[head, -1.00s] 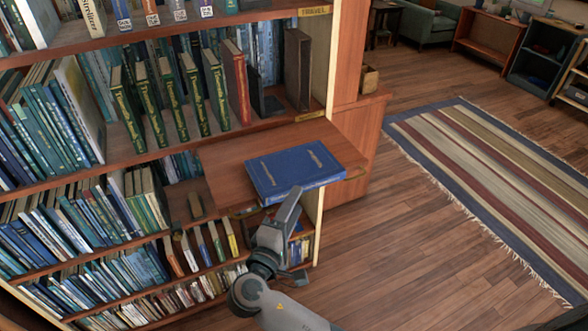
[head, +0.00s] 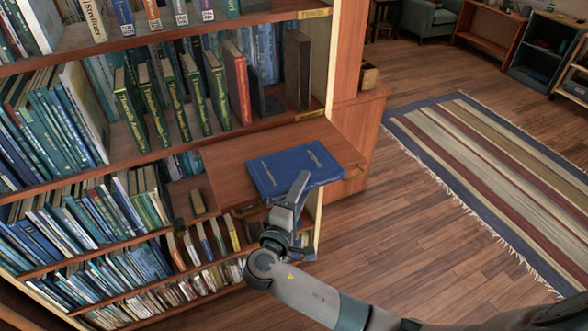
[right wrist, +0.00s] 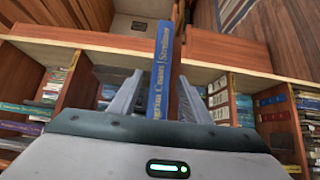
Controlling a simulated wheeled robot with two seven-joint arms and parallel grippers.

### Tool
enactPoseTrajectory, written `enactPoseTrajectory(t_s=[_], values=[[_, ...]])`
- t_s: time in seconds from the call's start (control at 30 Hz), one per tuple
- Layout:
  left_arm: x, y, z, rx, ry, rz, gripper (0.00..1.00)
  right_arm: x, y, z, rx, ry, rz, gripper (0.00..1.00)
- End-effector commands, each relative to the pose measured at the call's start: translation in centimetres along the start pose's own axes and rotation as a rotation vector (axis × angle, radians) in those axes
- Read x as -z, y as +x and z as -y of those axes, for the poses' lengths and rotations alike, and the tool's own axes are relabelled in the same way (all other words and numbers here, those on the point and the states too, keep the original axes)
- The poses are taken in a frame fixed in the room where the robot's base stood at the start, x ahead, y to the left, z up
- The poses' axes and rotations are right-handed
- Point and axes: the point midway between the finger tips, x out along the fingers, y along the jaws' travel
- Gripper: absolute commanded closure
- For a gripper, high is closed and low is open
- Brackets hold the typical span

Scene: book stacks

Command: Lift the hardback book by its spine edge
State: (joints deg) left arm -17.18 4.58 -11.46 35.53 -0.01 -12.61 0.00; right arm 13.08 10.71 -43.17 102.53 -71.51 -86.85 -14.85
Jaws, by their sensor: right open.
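The blue hardback book (head: 285,168) lies flat on a wooden pull-out shelf (head: 228,160), its spine edge facing me at the shelf's front. My right gripper (head: 299,186) is at that spine edge, with one finger showing over the book's near edge. In the right wrist view the lettered blue spine (right wrist: 160,72) stands between the two open fingers of the right gripper (right wrist: 158,92), with a gap visible on the left side. Contact on the right side is hard to tell. The lower finger is mostly hidden in the head view. My left gripper is out of view.
Bookcase shelves with green books (head: 165,100) rise behind and left of the pull-out shelf. Shorter books (head: 205,238) stand below it. A wooden cabinet (head: 362,130) is at the right. Open floor (head: 425,235) and a striped rug (head: 480,160) lie further right.

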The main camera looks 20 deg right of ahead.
Motion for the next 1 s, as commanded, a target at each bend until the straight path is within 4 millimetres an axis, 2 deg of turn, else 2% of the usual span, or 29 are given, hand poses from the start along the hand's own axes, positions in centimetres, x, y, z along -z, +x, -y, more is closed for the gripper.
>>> enactPoseTrajectory(t_s=[0.07, 0.27, 0.73, 1.0], values=[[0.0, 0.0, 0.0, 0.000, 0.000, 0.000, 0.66, 0.0, 0.0, 0.0, 0.000, 0.000, 0.000, 0.56], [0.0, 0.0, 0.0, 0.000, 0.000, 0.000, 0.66, 0.0, 0.0, 0.0, 0.000, 0.000, 0.000, 1.00], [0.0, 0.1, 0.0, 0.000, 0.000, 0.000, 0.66, 0.1, 0.0, -0.3, -0.002, 0.004, -0.001, 1.00], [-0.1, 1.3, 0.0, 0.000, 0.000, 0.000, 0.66, 0.1, 0.0, -2.4, -0.003, 0.009, 0.000, 1.00]])
